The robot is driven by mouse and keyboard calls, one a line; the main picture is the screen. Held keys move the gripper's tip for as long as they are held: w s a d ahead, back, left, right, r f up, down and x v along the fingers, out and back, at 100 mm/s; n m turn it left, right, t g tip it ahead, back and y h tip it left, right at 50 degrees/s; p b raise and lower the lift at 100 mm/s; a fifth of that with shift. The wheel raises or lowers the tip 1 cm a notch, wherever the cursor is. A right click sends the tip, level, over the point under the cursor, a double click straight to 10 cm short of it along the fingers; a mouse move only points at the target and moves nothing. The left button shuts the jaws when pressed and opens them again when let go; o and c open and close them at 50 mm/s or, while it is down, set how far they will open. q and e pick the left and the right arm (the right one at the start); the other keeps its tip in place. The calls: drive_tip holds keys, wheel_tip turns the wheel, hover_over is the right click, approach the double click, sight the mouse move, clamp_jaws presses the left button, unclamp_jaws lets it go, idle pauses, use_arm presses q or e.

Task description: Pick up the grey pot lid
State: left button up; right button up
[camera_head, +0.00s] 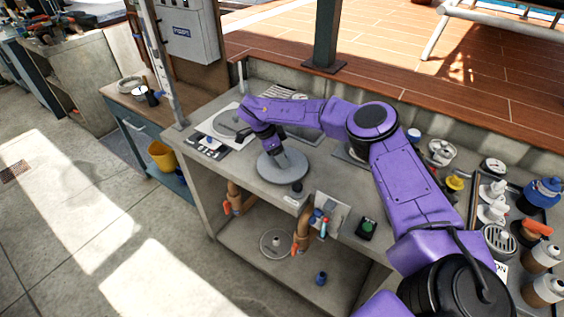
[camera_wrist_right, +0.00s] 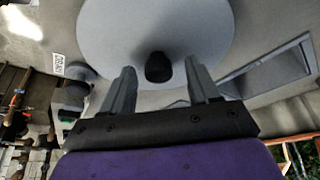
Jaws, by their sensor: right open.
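The grey pot lid (camera_head: 291,176) is a round grey disc lying flat on the grey counter. In the right wrist view the lid (camera_wrist_right: 120,25) fills the top middle, with its black knob (camera_wrist_right: 158,68) standing at the near side. My right gripper (camera_head: 280,157) reaches down over the lid and hides part of it in the head view. In the right wrist view its two fingers (camera_wrist_right: 160,78) are apart, with the knob seen between their tips. I cannot tell whether the fingers touch the lid. My left gripper is not in view.
A dark knob (camera_head: 297,187) stands at the counter's front edge by the lid. Bottles (camera_head: 543,290) and fittings crowd the right side. A low shelf (camera_head: 300,275) holds a round lid-like disc (camera_head: 275,243) below.

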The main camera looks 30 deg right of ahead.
clamp_jaws()
drive_tip(key=shift+r, duration=0.15)
drive_tip(key=shift+r, duration=0.4)
drive_tip(key=s+a+r+b, duration=0.5)
drive_tip(key=s+a+r, duration=0.3)
drive_tip(key=a+r, duration=0.3)
drive_tip(key=shift+s+a+r+b, duration=0.25)
drive_tip(key=shift+r+b, duration=0.1)
drive_tip(key=shift+r, duration=0.15)
